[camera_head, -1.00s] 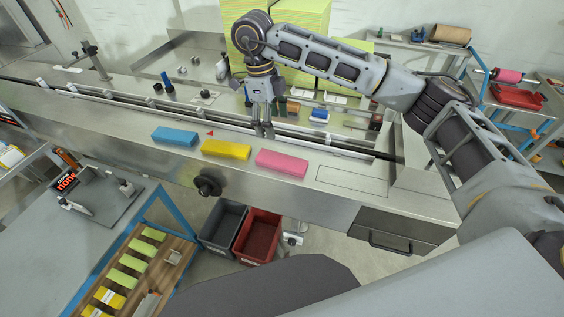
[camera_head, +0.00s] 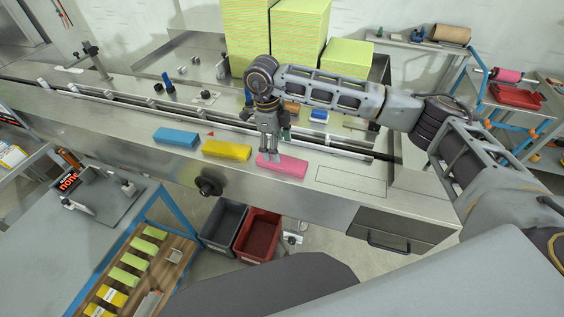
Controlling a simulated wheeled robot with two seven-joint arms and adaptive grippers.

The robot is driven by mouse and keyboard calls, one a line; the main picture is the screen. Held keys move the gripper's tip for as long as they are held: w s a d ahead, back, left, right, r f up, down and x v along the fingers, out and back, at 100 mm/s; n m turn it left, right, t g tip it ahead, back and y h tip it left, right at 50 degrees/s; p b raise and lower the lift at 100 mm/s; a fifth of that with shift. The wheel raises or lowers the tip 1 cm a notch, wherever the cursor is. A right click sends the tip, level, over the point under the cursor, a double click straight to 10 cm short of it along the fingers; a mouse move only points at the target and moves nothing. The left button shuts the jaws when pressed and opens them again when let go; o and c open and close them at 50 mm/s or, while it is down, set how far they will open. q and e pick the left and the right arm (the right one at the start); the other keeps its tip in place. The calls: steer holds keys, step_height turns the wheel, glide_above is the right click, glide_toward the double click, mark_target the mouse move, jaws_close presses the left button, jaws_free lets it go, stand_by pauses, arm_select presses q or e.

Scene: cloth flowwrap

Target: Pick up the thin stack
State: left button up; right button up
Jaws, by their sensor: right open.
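Three cloth stacks lie in a row on the steel machine's front ledge: a blue stack (camera_head: 175,137), a yellow stack (camera_head: 227,150) and a pink stack (camera_head: 286,166). I cannot clearly tell from this angle which is the thinnest. My right gripper (camera_head: 270,157) points down at the left part of the pink stack, with open fingers that hide some of its top and back edge. Whether the fingertips touch it is unclear. My left gripper is out of view.
The conveyor channel (camera_head: 130,105) with its rails runs behind the stacks. Tall yellow-green piles (camera_head: 298,40) stand at the back. A grey bin (camera_head: 222,222) and a red bin (camera_head: 260,232) sit below the front edge. The ledge right of the pink stack is clear.

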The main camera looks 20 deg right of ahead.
mark_target(282, 160)
steer(key=shift+f, duration=0.1)
steer(key=shift+s+d+f+p, duration=0.25)
steer(key=shift+f+p, duration=0.1)
steer(key=shift+f, duration=0.3)
steer(key=shift+s+d+f+p, duration=0.2)
steer(key=shift+f+p, duration=0.15)
steer(key=shift+f, duration=0.25)
steer(key=shift+s+f, duration=0.1)
steer(key=shift+f, duration=1.05)
steer(key=c, duration=0.9)
